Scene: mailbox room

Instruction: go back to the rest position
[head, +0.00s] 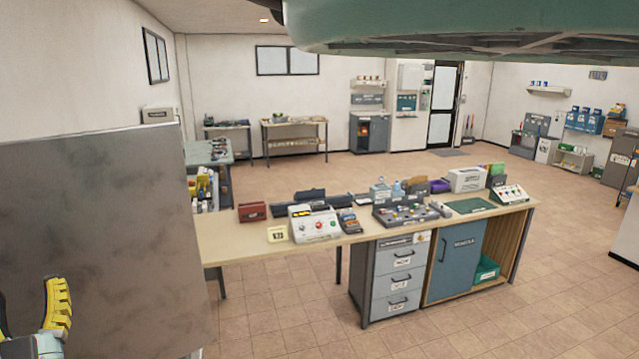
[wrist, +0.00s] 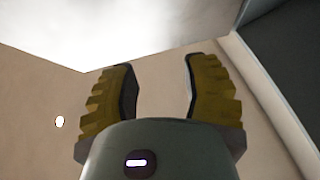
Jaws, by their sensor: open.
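My gripper (wrist: 160,85) shows in the wrist view with its two yellow ribbed fingers spread apart and nothing between them. It points up toward a pale ceiling and beige wall. In the head view, one yellow finger of it (head: 57,303) shows at the lower left corner, in front of a large grey metal panel (head: 95,220). The rest of the gripper is cut off by the frame edge there.
A long workbench (head: 245,250) with drawers, a blue cabinet door (head: 455,262) and several devices stands ahead. A dark-edged door (head: 444,103) is in the back wall. A green-grey structure hangs across the top.

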